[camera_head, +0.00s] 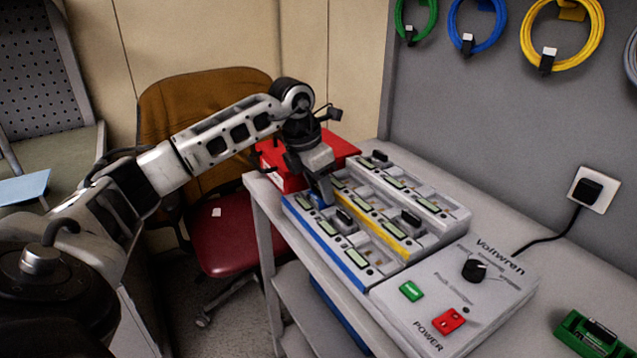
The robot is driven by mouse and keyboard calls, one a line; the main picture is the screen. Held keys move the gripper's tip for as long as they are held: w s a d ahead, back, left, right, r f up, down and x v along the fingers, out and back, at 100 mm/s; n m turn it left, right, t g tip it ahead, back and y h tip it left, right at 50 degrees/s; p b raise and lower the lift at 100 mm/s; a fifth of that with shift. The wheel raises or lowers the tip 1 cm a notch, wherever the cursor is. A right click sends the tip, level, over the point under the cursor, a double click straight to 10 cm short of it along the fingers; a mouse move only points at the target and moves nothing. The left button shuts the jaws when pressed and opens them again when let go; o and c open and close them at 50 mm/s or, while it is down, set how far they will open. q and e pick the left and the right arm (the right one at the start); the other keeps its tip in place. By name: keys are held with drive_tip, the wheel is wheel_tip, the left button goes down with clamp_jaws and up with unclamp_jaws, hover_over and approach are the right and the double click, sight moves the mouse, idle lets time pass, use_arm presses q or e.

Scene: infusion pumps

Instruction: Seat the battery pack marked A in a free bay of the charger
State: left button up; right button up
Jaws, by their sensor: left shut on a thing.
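The charger (455,292) stands on the bench, with rows of bays behind a blue-edged strip (327,252), a yellow-edged strip (385,233) and a plain grey side. Dark-handled packs sit in some bays, one in the blue-edged row (344,218), one in the yellow-edged row (410,218) and one at the far end (380,156). Other bays look empty. My left gripper (322,187) points down at the far-left end of the blue-edged row, shut on a blue piece that is mostly hidden by the fingers. I cannot read an A mark, nor tell whether the piece touches the bay.
A red box (345,147) stands behind the charger, close to my left wrist. A green block with a dark top (590,335) lies at the bench's right front. A chair (228,240) stands left of the bench. Coiled cables (562,38) hang on the grey wall.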

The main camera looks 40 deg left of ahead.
use_arm(q)
drive_tip(key=shift+f, duration=0.3)
idle(0.5)
drive_tip(key=o, duration=1.1)
drive_tip(key=shift+r, duration=0.3)
drive_tip(key=v, duration=1.5)
drive_tip(key=shift+s+r, duration=0.15)
drive_tip(key=shift+a, duration=0.1)
